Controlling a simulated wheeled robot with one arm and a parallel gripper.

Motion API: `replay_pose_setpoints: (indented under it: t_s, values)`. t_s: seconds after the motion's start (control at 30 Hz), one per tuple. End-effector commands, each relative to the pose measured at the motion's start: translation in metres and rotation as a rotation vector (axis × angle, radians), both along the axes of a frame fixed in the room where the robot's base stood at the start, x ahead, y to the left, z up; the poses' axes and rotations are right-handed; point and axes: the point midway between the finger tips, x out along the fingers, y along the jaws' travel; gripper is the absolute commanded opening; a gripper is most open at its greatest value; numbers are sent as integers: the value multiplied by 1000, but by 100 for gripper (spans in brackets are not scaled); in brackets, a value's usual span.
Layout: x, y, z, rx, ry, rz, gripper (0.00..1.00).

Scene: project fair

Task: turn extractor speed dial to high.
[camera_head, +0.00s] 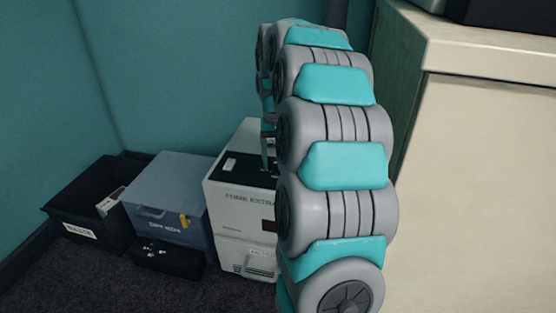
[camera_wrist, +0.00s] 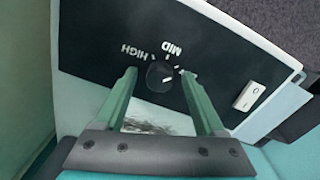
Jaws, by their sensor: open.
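The fume extractor (camera_head: 226,214) is a white box with a black top panel, low on the floor in the head view. In the wrist view its black panel (camera_wrist: 100,50) carries a round dark speed dial (camera_wrist: 160,76), with white HIGH and MID labels above it in the picture. I cannot tell for certain where the dial points. My gripper (camera_wrist: 159,73) is open, with one green finger on each side of the dial. I cannot tell whether the fingers touch it. In the head view my arm hides part of the extractor, and the dial cannot be made out.
A white rocker switch (camera_wrist: 249,96) sits on the panel right of the dial. Left of the extractor stand a blue-grey box (camera_head: 165,195), a small black bin (camera_head: 168,262) and a black crate (camera_head: 77,218). A pale cabinet (camera_head: 480,190) rises close on the right.

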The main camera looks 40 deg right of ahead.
Motion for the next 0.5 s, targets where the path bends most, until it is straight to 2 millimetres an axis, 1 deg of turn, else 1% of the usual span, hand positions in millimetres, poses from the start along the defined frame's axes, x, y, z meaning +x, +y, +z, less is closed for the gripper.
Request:
replay_pose_setpoints:
  t_s: [0.1,0.13,0.5]
  values:
    - [0,0,0,-1,-1,0,72]
    - [0,0,0,-1,-1,0,70]
    - [0,0,1,-1,-1,0,28]
